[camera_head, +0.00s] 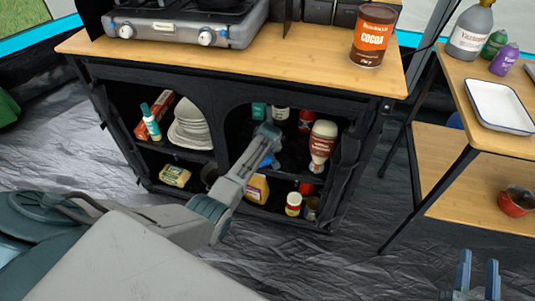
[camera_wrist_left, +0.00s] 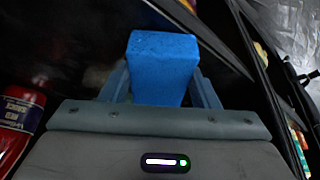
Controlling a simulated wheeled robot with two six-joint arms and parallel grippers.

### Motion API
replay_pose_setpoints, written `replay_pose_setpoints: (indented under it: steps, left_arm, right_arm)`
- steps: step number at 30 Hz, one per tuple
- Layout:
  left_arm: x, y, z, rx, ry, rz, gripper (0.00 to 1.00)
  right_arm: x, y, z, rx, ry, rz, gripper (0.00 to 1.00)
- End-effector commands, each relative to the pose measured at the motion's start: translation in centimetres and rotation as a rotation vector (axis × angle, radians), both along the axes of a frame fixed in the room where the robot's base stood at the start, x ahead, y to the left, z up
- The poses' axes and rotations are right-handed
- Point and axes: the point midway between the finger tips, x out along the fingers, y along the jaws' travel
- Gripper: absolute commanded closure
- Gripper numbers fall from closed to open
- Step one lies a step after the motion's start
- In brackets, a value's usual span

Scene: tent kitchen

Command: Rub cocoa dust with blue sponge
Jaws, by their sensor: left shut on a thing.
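The blue sponge (camera_wrist_left: 162,68) is a blue block between the two fingers of my left gripper (camera_wrist_left: 161,88) in the left wrist view. The fingers press on its sides. In the head view my left gripper (camera_head: 266,142) is in front of the cupboard's open shelves, below the counter top; only a small blue part of the sponge shows there. My right gripper (camera_head: 478,276) is at the lower right over the floor, its fingers apart and empty. A brown cocoa tin (camera_head: 372,36) stands upright at the counter's right end. I cannot make out any cocoa dust.
The wooden counter (camera_head: 290,66) has bare room between the stove (camera_head: 185,24) and the tin. A side table at the right carries a white tray (camera_head: 500,107), bottles and a red bowl (camera_head: 516,201).

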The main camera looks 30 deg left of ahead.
Motion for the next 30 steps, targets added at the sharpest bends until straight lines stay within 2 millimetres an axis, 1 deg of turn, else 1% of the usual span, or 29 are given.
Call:
replay_pose_setpoints:
  steps: [1,3,11,21,30]
  left_arm:
    - [-0.3,0.7,0.1,0.002,0.004,0.002,0.66]
    - [-0.4,1.3,0.1,0.003,0.005,0.002,0.66]
    - [-0.6,2.1,0.0,0.002,0.002,0.001,0.66]
    - [-1.3,4.8,-0.2,0.002,0.004,0.002,0.66]
    - [-1.4,5.1,-0.4,0.002,0.005,0.001,0.66]
  right_arm:
    - [0.0,0.0,0.4,0.0,0.0,0.0,0.64]
    - [0.0,0.0,0.7,0.0,0.0,0.0,0.64]
    - [0.0,0.0,0.9,0.0,0.0,0.0,0.64]
    - [0.0,0.0,1.6,0.0,0.0,0.0,0.64]
    - [0.0,0.0,1.6,0.0,0.0,0.0,0.64]
